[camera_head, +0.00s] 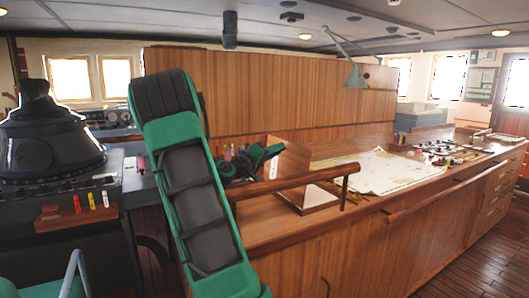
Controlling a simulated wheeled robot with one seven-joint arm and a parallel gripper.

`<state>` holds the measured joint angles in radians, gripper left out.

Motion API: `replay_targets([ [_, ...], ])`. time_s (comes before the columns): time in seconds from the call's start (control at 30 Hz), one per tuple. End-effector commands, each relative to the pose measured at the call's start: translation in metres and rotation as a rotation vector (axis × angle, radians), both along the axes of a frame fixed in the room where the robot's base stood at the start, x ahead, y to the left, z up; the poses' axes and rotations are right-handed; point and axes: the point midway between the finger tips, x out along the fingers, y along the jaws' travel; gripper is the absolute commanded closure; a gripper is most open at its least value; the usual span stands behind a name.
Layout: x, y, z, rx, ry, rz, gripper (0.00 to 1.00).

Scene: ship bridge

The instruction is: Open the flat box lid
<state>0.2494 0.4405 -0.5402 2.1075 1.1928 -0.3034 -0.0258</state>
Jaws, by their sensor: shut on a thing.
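The flat box (312,200) lies on the wooden counter, just behind the handrail. Its brown lid (291,158) stands raised steeply above the base, with a small pale mark on its face. My gripper (268,156), green and black, is at the left edge of the lid and shut on it. The fingertips are small and partly hidden at the lid. My green and black arm crosses the view in front and hides part of the counter to the left.
A wooden handrail (298,181) runs along the counter's front edge, close before the box. A chart (382,172) lies to the right, with small tools beyond it. A desk lamp (355,74) hangs above. A dark console (50,140) stands at left.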

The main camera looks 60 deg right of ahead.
Motion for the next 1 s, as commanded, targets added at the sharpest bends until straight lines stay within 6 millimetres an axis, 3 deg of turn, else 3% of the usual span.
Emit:
replay_targets([
  [0.13,-0.01,-0.0024,-0.0048,-0.008,0.017,-0.022,1.0],
  [0.57,-0.0124,-0.0029,-0.006,-0.011,0.02,-0.026,1.0],
  [0.6,-0.0125,-0.0029,-0.0059,-0.011,0.02,-0.027,0.81],
  [0.67,-0.0127,-0.0031,-0.006,-0.011,0.019,-0.027,0.67],
  [1.0,-0.0111,-0.0037,-0.0014,-0.018,0.017,-0.023,0.64],
])
